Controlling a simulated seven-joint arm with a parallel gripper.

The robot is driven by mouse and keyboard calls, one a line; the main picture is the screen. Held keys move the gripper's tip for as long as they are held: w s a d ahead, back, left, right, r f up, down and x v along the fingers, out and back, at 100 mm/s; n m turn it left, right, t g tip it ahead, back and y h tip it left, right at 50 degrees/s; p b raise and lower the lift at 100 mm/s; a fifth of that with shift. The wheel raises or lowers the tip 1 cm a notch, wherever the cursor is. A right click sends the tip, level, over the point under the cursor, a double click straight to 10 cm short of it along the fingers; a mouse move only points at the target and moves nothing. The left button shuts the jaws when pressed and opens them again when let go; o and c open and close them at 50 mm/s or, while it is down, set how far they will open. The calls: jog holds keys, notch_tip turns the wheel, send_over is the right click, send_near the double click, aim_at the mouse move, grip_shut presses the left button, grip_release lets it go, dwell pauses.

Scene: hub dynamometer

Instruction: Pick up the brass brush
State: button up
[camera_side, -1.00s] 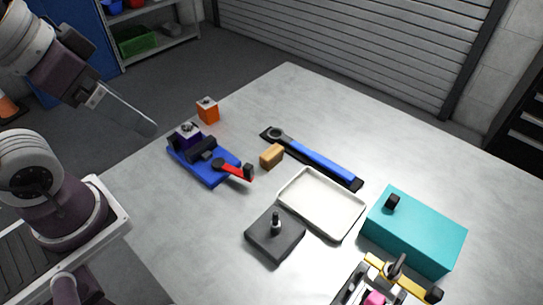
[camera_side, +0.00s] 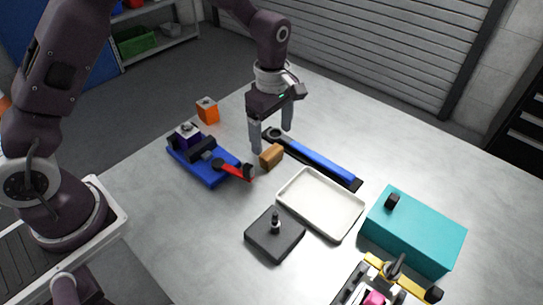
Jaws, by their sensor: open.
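A small tan-brown block (camera_side: 271,156) lies on the table between the blue fixture and the white tray; it is the likeliest brass brush, though no bristles can be made out. My gripper (camera_side: 270,139) is open and points down just behind the block in the picture. Its left finger comes down close to the block's left end, and its right finger is farther back by the ring end of the blue-handled wrench. Nothing is between the fingers that I can see. I cannot tell how high the fingertips are above the table.
A blue fixture (camera_side: 213,177) with a red lever stands left of the block. The blue-handled wrench (camera_side: 325,163) lies behind it on a dark strip. A white tray (camera_side: 322,204), dark plate (camera_side: 262,243), teal box (camera_side: 425,235) and orange block (camera_side: 208,110) stand around.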

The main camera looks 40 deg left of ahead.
aim_at(270, 150)
jog(key=f, duration=0.3)
jog(key=s+f, duration=0.1)
jog(key=f, duration=0.1)
jog(key=shift+d+f, duration=0.1)
jog(key=shift+f, duration=0.25)
jog(key=c, duration=1.6)
notch_tip(270, 150, up, 10)
jog(key=shift+r, duration=0.1)
